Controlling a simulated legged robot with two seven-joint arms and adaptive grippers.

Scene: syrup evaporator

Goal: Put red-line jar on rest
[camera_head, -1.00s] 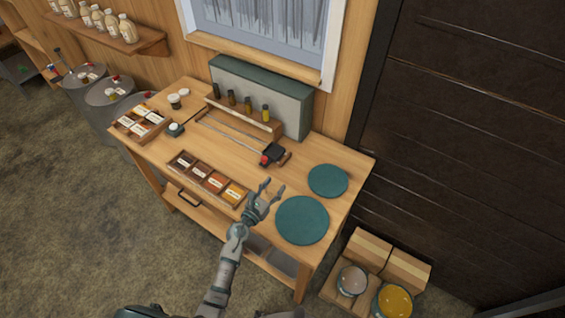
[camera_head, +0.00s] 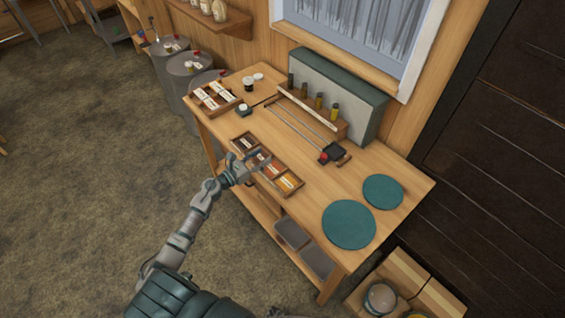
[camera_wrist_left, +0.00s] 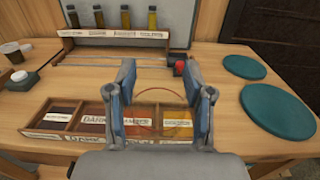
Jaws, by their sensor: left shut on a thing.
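My left gripper (camera_head: 257,163) is over the front compartment box on the bench. In the left wrist view its two blue-grey fingers (camera_wrist_left: 165,95) stand apart around a thin reddish arc (camera_wrist_left: 166,91). The arc looks like the line of a clear jar, the red-line jar, whose glass barely shows. The jar cannot be made out in the head view. I cannot tell which thing is the rest. A large green round mat (camera_head: 349,224) and a smaller one (camera_head: 383,191) lie bare at the bench's right end. My right gripper is not in view.
The front compartment box (camera_head: 291,184) holds labelled coloured samples. Behind are two rods (camera_head: 297,123), a dark block (camera_head: 332,152) with a red knob, and a rack (camera_head: 341,129) of bottles. Another box (camera_head: 213,98) stands left. Bench wood (camera_head: 325,182) left of the mats is clear.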

